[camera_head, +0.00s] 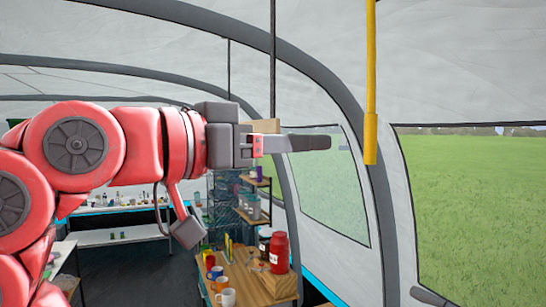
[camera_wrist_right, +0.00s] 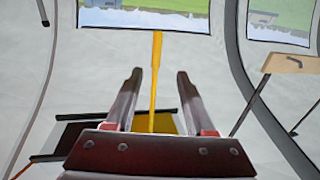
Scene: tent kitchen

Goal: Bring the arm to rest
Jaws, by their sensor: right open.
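My right arm (camera_head: 100,150) reaches across the left half of the head view, raised above the table. Its right gripper (camera_head: 325,143) points to the right and is seen side-on there. In the wrist view, the right gripper (camera_wrist_right: 159,76) has its two fingers apart with nothing held between them. My left gripper is not in view.
A yellow pole (camera_head: 371,80) hangs right of the gripper, apart from it in the head view. A wooden table (camera_head: 240,280) below holds a red jar (camera_head: 279,253) and several mugs. Shelves (camera_head: 253,182) stand behind the arm. The tent wall (camera_head: 330,235) curves up at right.

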